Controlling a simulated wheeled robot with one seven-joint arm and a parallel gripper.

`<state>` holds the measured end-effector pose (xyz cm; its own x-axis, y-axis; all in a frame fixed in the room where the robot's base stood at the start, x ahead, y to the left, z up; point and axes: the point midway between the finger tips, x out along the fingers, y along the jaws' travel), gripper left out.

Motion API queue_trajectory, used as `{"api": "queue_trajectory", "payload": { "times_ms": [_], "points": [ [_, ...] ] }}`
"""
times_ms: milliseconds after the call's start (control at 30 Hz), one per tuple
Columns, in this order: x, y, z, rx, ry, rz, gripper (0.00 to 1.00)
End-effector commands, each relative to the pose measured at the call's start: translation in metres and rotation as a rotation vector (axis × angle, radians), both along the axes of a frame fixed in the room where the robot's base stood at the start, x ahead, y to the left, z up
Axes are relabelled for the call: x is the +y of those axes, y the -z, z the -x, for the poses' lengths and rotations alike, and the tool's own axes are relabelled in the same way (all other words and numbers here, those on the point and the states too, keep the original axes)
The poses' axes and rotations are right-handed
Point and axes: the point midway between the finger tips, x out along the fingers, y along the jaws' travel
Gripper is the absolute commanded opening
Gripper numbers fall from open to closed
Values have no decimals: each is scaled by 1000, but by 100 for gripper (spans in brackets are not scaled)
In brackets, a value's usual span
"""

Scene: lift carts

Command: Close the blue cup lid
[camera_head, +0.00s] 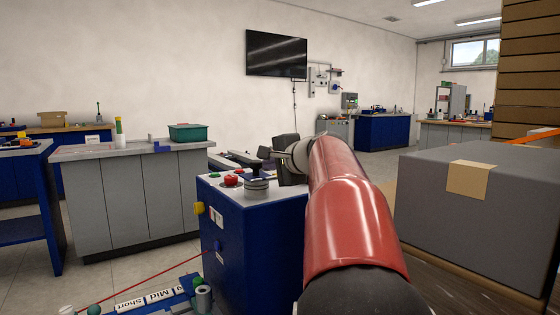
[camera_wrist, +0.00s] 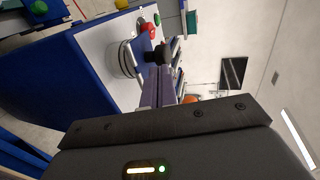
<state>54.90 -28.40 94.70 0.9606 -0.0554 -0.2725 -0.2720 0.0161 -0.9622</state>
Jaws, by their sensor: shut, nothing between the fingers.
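A short ribbed grey cup (camera_head: 257,187) stands on the pale top of a blue cabinet. It also shows in the wrist view (camera_wrist: 126,58). Its blue lid (camera_wrist: 146,42) with a black knob (camera_wrist: 159,53) is at the cup's top end; I cannot tell whether it is fully seated. In the head view the lid (camera_head: 257,172) looks dark. My gripper (camera_wrist: 163,70) is shut and empty, its fingertips close beside the knob. I cannot tell whether they touch. In the head view my gripper is just right of the cup, and my red arm hides part of the cabinet top.
The blue cabinet (camera_head: 247,240) has red buttons (camera_head: 231,180) left of the cup. A large grey box (camera_head: 485,215) stands at the right. A grey workbench (camera_head: 135,200) with a green bin (camera_head: 190,132) is at the left. Labelled blue trays (camera_head: 160,298) lie below at front left.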

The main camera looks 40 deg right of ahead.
Motion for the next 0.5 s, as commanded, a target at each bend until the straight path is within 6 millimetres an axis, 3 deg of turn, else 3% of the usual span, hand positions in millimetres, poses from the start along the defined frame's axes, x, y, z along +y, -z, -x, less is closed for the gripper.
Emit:
{"api": "queue_trajectory", "payload": {
  "times_ms": [200,500],
  "points": [
    [-1,6,-24,1,-2,-1,0],
    [-1,8,-28,-1,0,1,0]
  ]
}}
